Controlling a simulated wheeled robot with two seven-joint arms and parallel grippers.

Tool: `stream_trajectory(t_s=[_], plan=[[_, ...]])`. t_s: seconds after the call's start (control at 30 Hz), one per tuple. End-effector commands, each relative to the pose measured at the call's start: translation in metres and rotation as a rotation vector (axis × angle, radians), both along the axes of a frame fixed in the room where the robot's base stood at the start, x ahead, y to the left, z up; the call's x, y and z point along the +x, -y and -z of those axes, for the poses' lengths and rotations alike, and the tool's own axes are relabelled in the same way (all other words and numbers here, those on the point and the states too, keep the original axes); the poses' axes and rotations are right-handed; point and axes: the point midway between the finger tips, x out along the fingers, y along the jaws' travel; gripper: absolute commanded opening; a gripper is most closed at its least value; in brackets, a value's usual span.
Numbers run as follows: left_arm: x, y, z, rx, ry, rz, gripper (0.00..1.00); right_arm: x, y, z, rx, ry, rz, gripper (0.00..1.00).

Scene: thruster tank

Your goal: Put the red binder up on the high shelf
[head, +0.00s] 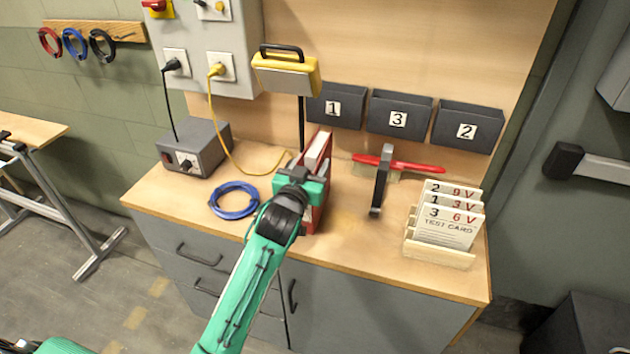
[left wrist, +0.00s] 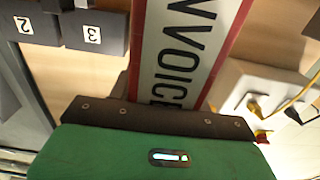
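The red binder (head: 318,155) stands upright on the wooden bench top, its pale pages showing at the top. My left gripper (head: 304,186) is right at its near side and covers part of it. In the left wrist view the binder's white label with dark letters (left wrist: 180,50), framed in red, rises just beyond the gripper's green and black body. The fingertips are hidden, so I cannot tell whether they are closed on the binder. My right gripper is not in view. I cannot identify a high shelf in these views.
A yellow lamp (head: 287,74) on a dark post stands close behind the binder. A blue cable coil (head: 234,200) and grey box (head: 194,147) are to the left. A red-armed tool (head: 398,165) and test cards (head: 445,225) are to the right. Numbered bins (head: 398,114) hang behind.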

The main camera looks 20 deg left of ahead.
Motion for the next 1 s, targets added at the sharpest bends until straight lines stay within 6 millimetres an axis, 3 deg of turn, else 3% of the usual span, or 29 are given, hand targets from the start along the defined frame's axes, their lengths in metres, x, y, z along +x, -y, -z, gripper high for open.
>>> stream_trajectory(t_s=[0.03,0.23,0.73,1.0], plan=[[0.000,0.000,0.000,0.000,0.000,0.000,0.39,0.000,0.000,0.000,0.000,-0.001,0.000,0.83],[0.000,0.000,0.000,0.000,0.000,0.000,0.00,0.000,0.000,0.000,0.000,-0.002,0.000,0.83],[-0.004,0.000,-0.008,-0.001,0.006,0.000,0.00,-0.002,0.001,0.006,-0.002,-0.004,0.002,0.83],[-0.004,0.000,-0.053,0.000,0.011,0.000,0.00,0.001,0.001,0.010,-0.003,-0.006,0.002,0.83]])
